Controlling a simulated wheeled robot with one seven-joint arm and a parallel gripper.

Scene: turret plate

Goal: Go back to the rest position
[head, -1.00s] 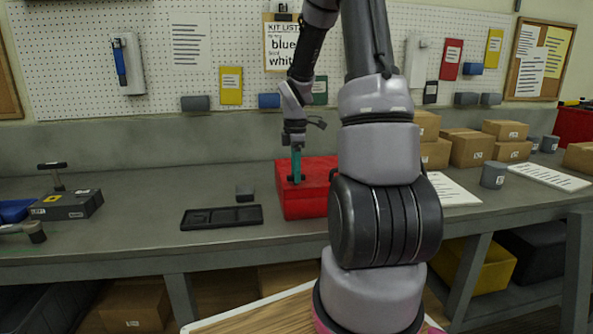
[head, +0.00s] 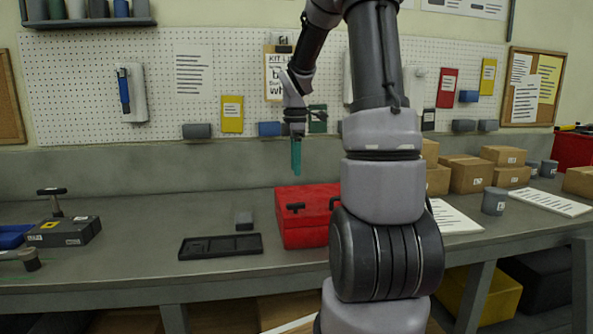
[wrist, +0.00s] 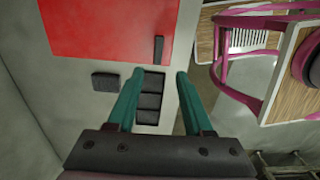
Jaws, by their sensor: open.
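My gripper (head: 296,157) has teal fingers and hangs pointing down above the red box in the head view. In the wrist view my gripper (wrist: 160,100) shows its two teal fingers spread apart with nothing between them.
A dark compartment tray (head: 220,247) and a small dark block (head: 244,219) lie left of the box. A dark case (head: 64,232) stands further left. Cardboard boxes (head: 470,175) and a grey cup (head: 494,201) are at the right. The pegboard (head: 240,70) is behind.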

